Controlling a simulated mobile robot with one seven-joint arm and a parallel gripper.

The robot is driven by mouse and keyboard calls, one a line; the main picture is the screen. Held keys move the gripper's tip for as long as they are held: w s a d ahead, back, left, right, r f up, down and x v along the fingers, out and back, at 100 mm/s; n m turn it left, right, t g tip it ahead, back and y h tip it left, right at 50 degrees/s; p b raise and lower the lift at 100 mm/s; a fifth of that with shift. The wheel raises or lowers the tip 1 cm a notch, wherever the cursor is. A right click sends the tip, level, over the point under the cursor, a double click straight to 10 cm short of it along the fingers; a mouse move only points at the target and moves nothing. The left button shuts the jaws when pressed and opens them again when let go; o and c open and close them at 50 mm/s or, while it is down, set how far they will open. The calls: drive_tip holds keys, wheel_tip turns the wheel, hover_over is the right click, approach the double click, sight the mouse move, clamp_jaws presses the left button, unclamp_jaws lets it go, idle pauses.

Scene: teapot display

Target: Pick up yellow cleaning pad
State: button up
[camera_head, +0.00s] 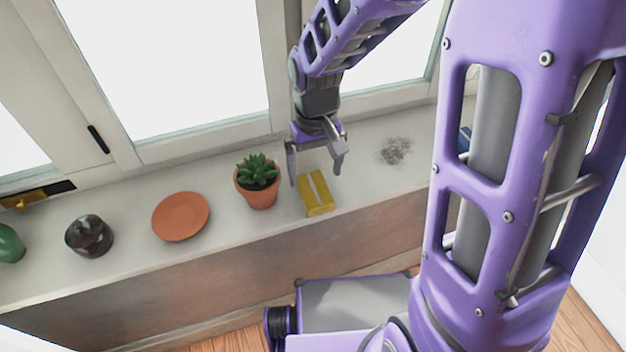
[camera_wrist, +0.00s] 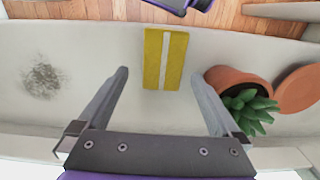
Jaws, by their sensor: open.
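The yellow cleaning pad (camera_head: 307,203) lies flat on the white window sill, just right of the potted plant, with a pale stripe along its middle. In the wrist view the yellow cleaning pad (camera_wrist: 150,75) lies ahead of the fingers, between their lines. My gripper (camera_head: 316,176) is open and empty, above and behind the pad on the window side. Its two fingers also show in the wrist view (camera_wrist: 160,85), spread wider than the pad. No contact with the pad shows.
A succulent in a terracotta pot (camera_head: 262,194) stands close left of my gripper. An orange saucer (camera_head: 181,216), a dark round object (camera_head: 89,236) and a green object (camera_head: 10,244) sit further left. Windows rise behind.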

sight(314, 188)
drive_tip(key=f, duration=0.3)
drive_tip(key=f+b, duration=0.1)
drive_tip(key=f, duration=0.1)
drive_tip(key=shift+s+a+f, duration=0.1)
drive_tip(key=shift+s+a, duration=0.05)
drive_tip(key=shift+s, duration=0.15)
drive_tip(key=c, duration=1.2)
drive_tip(key=shift+c, duration=0.2)
wheel_tip(314, 188, up, 10)
drive_tip(key=shift+r+p, duration=0.1)
drive_tip(key=shift+p, duration=0.9)
